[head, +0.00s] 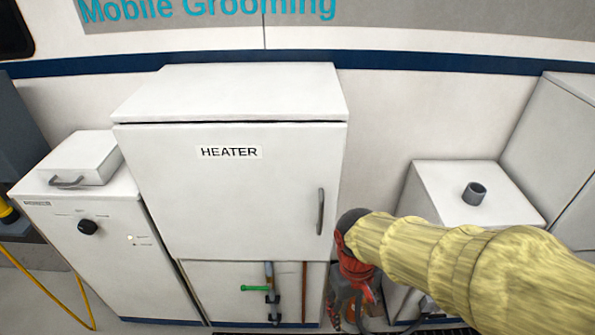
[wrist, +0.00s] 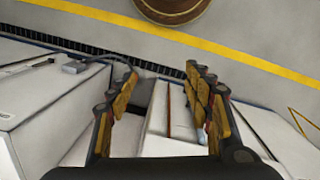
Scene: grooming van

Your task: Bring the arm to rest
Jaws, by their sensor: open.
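My arm comes in from the right in the head view, wrapped in a yellow cover. My gripper (head: 352,285) hangs at its end, dark and red, in front of the lower right of the heater cabinet (head: 230,190). In the wrist view my gripper (wrist: 160,98) shows two fingers spread apart with nothing between them. White cabinet surfaces lie beyond the fingers. In the head view the fingertips are small and partly merge with the things behind them, so whether they touch anything there cannot be told.
The heater door has a grey handle (head: 320,211). Below are pipes and a green-handled valve (head: 255,289). A white unit with a black knob (head: 88,227) stands left. A low white box with a grey pipe stub (head: 474,193) stands right. A brown round object (wrist: 172,8) shows in the wrist view.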

